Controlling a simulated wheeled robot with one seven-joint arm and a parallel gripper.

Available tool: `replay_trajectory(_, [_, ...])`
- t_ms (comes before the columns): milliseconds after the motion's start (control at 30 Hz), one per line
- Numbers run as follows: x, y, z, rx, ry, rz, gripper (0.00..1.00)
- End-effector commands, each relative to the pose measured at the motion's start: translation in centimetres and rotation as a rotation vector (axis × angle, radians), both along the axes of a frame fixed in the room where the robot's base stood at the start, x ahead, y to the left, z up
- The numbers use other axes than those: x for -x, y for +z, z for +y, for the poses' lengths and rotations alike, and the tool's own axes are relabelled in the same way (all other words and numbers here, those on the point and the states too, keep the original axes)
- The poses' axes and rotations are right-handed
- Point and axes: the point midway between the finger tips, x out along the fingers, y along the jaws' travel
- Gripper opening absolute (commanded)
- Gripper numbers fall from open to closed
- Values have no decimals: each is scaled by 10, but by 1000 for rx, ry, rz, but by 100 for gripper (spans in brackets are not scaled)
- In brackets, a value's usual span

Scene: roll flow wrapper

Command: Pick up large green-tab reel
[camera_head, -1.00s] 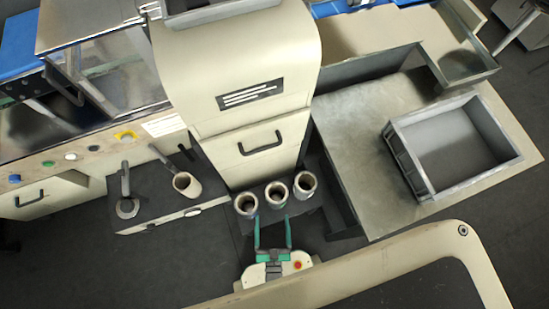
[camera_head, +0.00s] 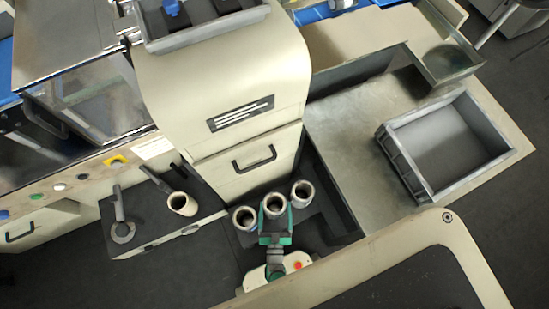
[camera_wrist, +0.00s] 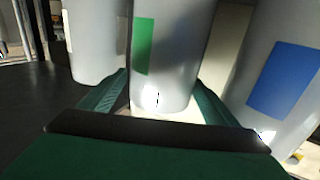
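Three grey-white hollow reels stand upright in a row at the foot of the cream machine in the head view. The middle one (camera_head: 274,206) shows a green tab in the wrist view (camera_wrist: 146,45), so it is the green-tab reel (camera_wrist: 175,50). My gripper (camera_head: 275,222), with green fingers, is at this reel from the front. In the wrist view its fingers (camera_wrist: 165,85) lie on either side of the reel, low down, and look open. Whether they touch it is unclear. The blue-tab reel (camera_wrist: 284,80) is at right and another reel (camera_wrist: 95,40) at left, both close beside the fingers.
A dark shelf at left holds another pale reel (camera_head: 182,203) and a flat ring (camera_head: 122,232) by a post. A grey bin (camera_head: 395,165) stands on the metal table at right. The cream machine with a drawer handle (camera_head: 254,160) rises behind the reels.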

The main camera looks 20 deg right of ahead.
Motion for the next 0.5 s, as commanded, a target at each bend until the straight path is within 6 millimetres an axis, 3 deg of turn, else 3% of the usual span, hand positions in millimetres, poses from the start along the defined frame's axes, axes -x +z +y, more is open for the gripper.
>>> replay_trajectory(167, [-10,2,-2,-1,5,0,82])
replay_trajectory(500, [-50,8,-17,-1,6,0,82])
